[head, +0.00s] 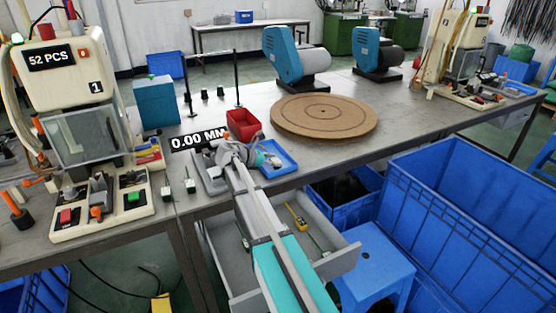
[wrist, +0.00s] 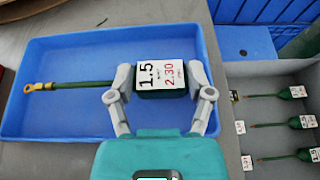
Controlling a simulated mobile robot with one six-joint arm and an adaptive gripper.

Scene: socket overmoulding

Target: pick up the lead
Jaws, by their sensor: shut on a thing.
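The lead (wrist: 85,84) shows in the wrist view. It has a green block with a white label reading 1.5 and 2.30, a thin green cable and a gold ring terminal at the left end. My gripper (wrist: 162,82) is shut on the green block, one finger at each side. The lead lies across the view of the blue tray (wrist: 60,129); I cannot tell whether it touches the tray floor. In the head view my arm reaches over the tray (head: 284,163), and the lead is not clear there.
A grey drawer (wrist: 240,84) at the right of the wrist view holds several other labelled green leads (wrist: 303,122). In the head view a red bin (head: 242,124) stands behind the tray, and a round brown board (head: 323,116) lies to the right.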

